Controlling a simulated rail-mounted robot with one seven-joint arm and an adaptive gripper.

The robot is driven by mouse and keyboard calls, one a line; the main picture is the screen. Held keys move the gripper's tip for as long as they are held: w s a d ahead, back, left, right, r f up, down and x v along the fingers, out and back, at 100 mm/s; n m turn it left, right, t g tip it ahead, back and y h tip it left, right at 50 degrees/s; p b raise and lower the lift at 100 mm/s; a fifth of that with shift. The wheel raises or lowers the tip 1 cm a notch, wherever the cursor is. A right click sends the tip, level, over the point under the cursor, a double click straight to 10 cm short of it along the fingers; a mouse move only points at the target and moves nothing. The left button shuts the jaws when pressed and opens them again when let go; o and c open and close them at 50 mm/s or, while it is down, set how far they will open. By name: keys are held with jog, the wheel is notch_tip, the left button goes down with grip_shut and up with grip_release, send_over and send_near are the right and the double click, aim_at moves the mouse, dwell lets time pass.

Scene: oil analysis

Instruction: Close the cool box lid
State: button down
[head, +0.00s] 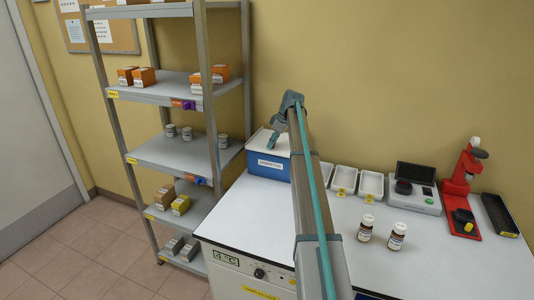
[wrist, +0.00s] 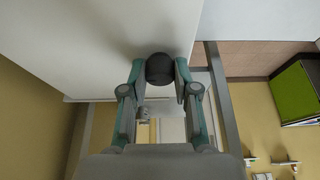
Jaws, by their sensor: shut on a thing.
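The cool box (head: 268,168) is blue with a white front label and stands at the back left of the white bench. Its white lid (head: 258,142) lies over the top of the box; I cannot tell whether it sits fully flush. My gripper (head: 272,142) is over the lid, partly hidden by my arm. In the wrist view, my gripper (wrist: 160,75) is shut on a dark round knob (wrist: 159,67) against the white lid surface (wrist: 110,35), one finger on each side. The right part of the box is hidden behind my arm in the head view.
White trays (head: 371,184), a scale (head: 414,190), a red instrument (head: 464,185) and two brown bottles (head: 366,228) stand on the bench to the right. A grey shelf rack (head: 170,153) stands left of the bench. The bench's front left (head: 240,215) is clear.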

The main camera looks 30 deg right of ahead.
jog(key=shift+w+d, duration=0.85)
jog(key=shift+d, duration=0.05)
jog(key=shift+d+r, duration=0.1)
jog(key=c, duration=0.9)
grip_release()
jog(key=shift+w+d, duration=0.1)
jog(key=shift+o, duration=0.2)
jog(key=v, duration=1.2)
